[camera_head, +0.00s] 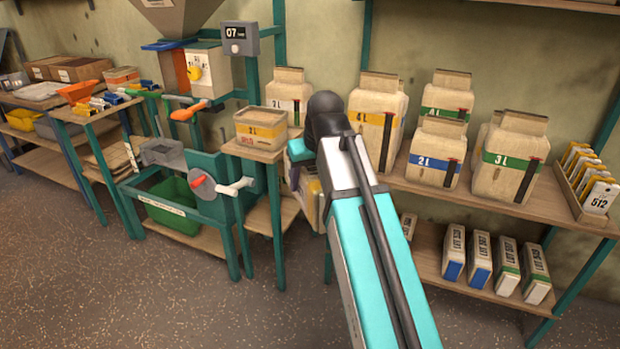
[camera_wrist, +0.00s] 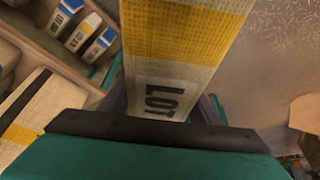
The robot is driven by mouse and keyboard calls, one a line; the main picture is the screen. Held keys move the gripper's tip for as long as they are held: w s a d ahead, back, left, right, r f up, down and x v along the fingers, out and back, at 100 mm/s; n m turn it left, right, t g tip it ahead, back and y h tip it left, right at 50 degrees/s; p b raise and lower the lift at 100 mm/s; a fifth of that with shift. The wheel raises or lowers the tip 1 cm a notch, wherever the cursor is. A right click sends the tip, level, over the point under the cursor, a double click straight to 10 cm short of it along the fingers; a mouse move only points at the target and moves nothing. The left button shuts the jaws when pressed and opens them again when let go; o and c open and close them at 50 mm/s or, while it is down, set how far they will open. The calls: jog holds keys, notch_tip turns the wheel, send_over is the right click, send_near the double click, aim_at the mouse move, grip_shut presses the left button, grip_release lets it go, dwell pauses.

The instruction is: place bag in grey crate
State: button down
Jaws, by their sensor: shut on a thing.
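A slim pale bag with a yellow band and the letters "LOT" (camera_wrist: 180,55) fills the middle of the wrist view. My gripper (camera_wrist: 165,108) is shut on it, with the bag sticking out past the jaws. In the head view my arm hides most of the gripper; part of the held bag (camera_head: 311,197) shows left of the arm, beside the right-hand shelf. The inside of the crate cannot be seen.
A green crate (camera_head: 171,208) sits low in the teal crank machine (camera_head: 205,185). A 2 L box (camera_head: 262,128) tops a small stand. Large labelled bags (camera_head: 438,150) line the right shelf; slim LOT bags (camera_head: 480,258) stand below. The floor (camera_head: 130,280) in front is clear.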

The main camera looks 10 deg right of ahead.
aim_at(312, 166)
jog(key=shift+s+d+f+m, duration=0.1)
jog(key=shift+s+f+m, duration=0.15)
jog(key=shift+s, duration=0.2)
jog(key=shift+s+d+f+m, duration=0.1)
jog(key=shift+s+m, duration=0.15)
jog(key=shift+s, duration=0.15)
jog(key=shift+s+r+h+p, duration=0.2)
jog(key=shift+r+h+p, duration=0.15)
jog(key=shift+p, duration=0.2)
jog(key=shift+m, duration=0.3)
jog(key=r+p, duration=0.2)
jog(key=p, duration=0.2)
jog(key=r+p, duration=0.3)
jog(key=p, duration=0.1)
jog(key=r+p, duration=0.2)
jog(key=p, duration=0.2)
jog(key=shift+s+r, duration=0.2)
jog(key=shift+s, duration=0.2)
